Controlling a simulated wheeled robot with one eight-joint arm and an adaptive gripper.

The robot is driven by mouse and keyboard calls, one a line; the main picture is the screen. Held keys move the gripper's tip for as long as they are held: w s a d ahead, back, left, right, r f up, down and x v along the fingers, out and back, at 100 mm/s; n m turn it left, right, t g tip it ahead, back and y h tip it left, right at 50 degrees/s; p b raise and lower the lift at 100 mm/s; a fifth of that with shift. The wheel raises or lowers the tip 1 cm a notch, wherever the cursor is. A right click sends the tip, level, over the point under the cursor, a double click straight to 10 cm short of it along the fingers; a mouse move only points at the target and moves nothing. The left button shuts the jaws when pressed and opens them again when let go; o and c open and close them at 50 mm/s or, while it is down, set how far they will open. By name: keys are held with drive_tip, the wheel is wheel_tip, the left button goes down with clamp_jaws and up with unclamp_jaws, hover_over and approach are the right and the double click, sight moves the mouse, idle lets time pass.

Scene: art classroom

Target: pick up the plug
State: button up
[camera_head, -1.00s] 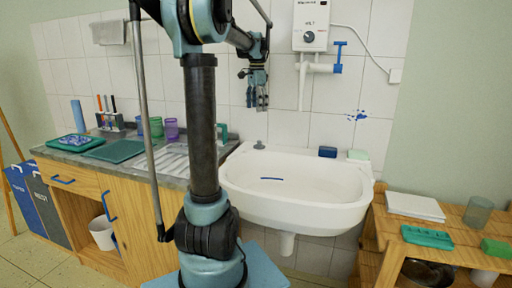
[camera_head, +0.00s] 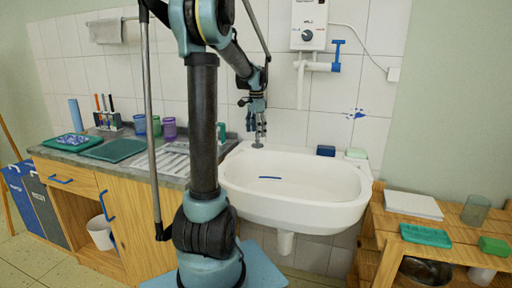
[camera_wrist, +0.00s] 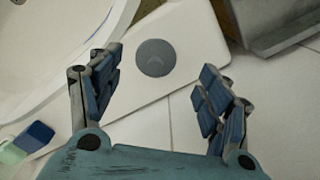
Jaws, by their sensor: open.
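The plug (camera_wrist: 155,58) is a small round grey disc on the white back-left ledge of the sink (camera_head: 330,215). In the wrist view it lies between and just beyond my two blue-padded fingertips, apart from both. In the head view my gripper (camera_head: 258,137) points down above that ledge, with the plug (camera_head: 258,145) just under the fingertips. My gripper also fills the lower wrist view (camera_wrist: 160,85), open and empty. The exact height gap to the plug is hard to tell.
A dark blue block (camera_head: 326,151) and a green block (camera_head: 356,153) sit on the back ledge to the right. A water heater (camera_head: 309,25) with a spout hangs above. The counter's drainboard (camera_head: 170,162) adjoins on the left. The basin is open, with a blue mark inside.

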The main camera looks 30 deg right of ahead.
sight(257, 140)
drive_tip(key=shift+s+d+f, duration=0.1)
drive_tip(key=shift+d+f, duration=0.05)
drive_tip(key=shift+f, duration=1.1)
drive_tip(key=shift+s+d+f, duration=0.1)
drive_tip(key=shift+d+f, duration=0.05)
drive_tip(key=shift+f, duration=1.1)
drive_tip(key=c, duration=1)
